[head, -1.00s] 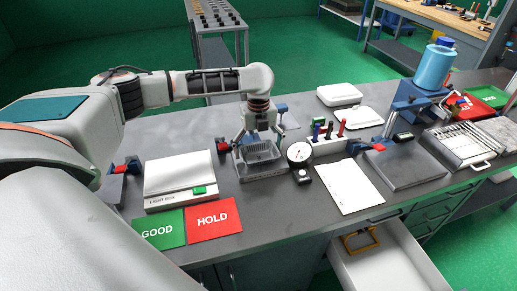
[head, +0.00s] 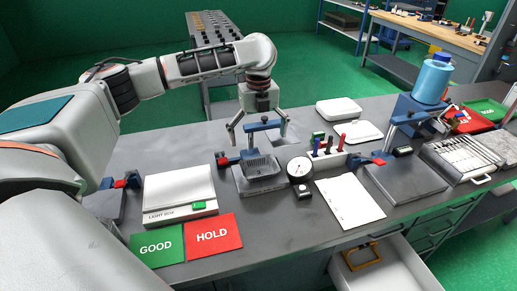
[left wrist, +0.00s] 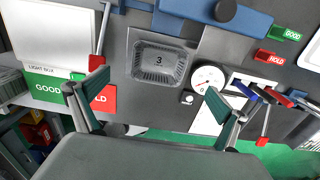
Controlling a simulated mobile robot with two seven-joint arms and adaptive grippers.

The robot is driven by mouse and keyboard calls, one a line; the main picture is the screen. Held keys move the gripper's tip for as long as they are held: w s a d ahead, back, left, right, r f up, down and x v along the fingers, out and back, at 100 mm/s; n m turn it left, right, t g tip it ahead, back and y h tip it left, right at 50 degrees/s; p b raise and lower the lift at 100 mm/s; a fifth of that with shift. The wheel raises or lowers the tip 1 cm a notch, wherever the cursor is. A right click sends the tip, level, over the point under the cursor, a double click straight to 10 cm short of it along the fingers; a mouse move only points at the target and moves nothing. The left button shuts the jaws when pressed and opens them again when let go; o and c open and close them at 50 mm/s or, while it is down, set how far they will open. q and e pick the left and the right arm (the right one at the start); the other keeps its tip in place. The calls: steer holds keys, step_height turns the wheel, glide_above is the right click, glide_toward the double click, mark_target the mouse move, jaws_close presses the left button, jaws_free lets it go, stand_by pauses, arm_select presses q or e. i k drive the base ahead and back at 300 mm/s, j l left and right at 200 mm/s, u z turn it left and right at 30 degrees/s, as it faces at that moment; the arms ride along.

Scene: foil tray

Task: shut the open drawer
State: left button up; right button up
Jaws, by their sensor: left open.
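The open drawer (head: 402,265) juts from the front of the bench at the bottom right of the head view; its white inside shows and the frame's lower edge cuts it off. A yellow-framed item (head: 362,257) lies in it. My left gripper (head: 258,141) is open and empty above the foil tray (head: 262,166), far to the upper left of the drawer. In the left wrist view the foil tray (left wrist: 160,62), with a 3 in it, lies beyond the gap between the open fingers (left wrist: 158,97). My right gripper is not in view.
A dial gauge (head: 299,168), a marker holder (head: 328,160) and a white sheet (head: 349,200) lie on the bench between the gripper and the drawer. A light box (head: 180,190) and GOOD and HOLD cards (head: 213,234) are at left. Closed drawers (head: 432,230) are right of the open one.

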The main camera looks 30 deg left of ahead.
mark_target(380, 273)
steer(key=k, duration=1)
